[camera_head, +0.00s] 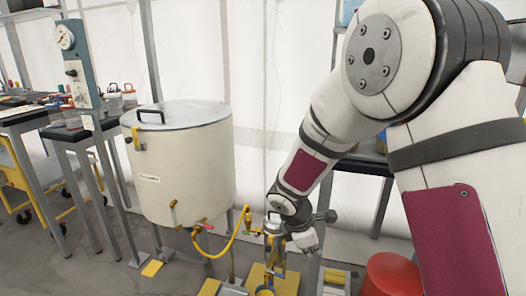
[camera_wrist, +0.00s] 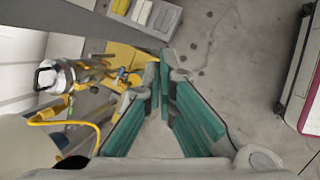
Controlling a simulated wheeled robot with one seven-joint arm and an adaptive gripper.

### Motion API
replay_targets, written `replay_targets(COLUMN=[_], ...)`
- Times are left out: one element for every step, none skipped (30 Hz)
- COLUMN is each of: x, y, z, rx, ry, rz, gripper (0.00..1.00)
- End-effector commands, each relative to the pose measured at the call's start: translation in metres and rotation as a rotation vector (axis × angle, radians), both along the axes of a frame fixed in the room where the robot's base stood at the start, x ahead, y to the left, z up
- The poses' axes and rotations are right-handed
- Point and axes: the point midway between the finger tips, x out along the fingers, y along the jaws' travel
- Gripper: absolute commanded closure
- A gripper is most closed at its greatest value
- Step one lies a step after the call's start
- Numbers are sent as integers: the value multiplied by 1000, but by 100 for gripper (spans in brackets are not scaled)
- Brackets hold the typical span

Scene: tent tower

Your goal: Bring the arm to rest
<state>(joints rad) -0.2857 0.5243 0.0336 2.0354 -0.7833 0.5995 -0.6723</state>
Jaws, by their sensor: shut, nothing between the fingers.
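My arm reaches down from the upper right in the head view, with its elbow bent. My gripper (camera_wrist: 162,82) shows teal finger pads close together at the tips in the wrist view, shut and empty above the floor. In the head view my gripper (camera_head: 309,241) hangs low beside a metal canister (camera_head: 274,224), to the right of the big white tank. The gap between gripper and canister is hard to judge in the head view. In the wrist view the canister (camera_wrist: 66,76) lies left of the fingers, apart from them.
The white tank (camera_head: 183,173) stands on legs, with a yellow hose (camera_head: 231,243) running towards the canister. A gauge post (camera_head: 80,65) and cluttered tables (camera_head: 22,116) stand at the left. A red round object (camera_head: 391,275) is at lower right. Grey floor (camera_wrist: 235,75) is open beyond the fingers.

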Motion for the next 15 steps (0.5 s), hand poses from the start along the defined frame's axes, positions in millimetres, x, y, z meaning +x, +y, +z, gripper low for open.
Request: replay_targets(x=[-8, -15, -24, -31, -39, -50, -59, -68, -81, -90, -101, -114, -125, -136, -150], y=[-12, -18, -26, -32, -38, -45, -50, -55, -61, -65, -69, -74, -77, -80, -83], z=[24, 36, 51, 62, 72, 86, 96, 105, 116, 124, 132, 142, 149, 156, 163], rx=[10, 15, 24, 30, 38, 48, 57, 66, 78, 88, 98, 112, 125, 136, 152], ry=[-27, -36, -52, -63, -73, -85, -95, -103, -114, -122, -129, -138, -145, -150, -156], rz=[-76, -124, -187, -235, -283, -346, -390, -439, -500, -545, -591, -652, -696, -741, -799], gripper=[100, 100, 100, 100, 100, 100, 100, 100, 100, 100, 100, 100, 100, 100, 100])
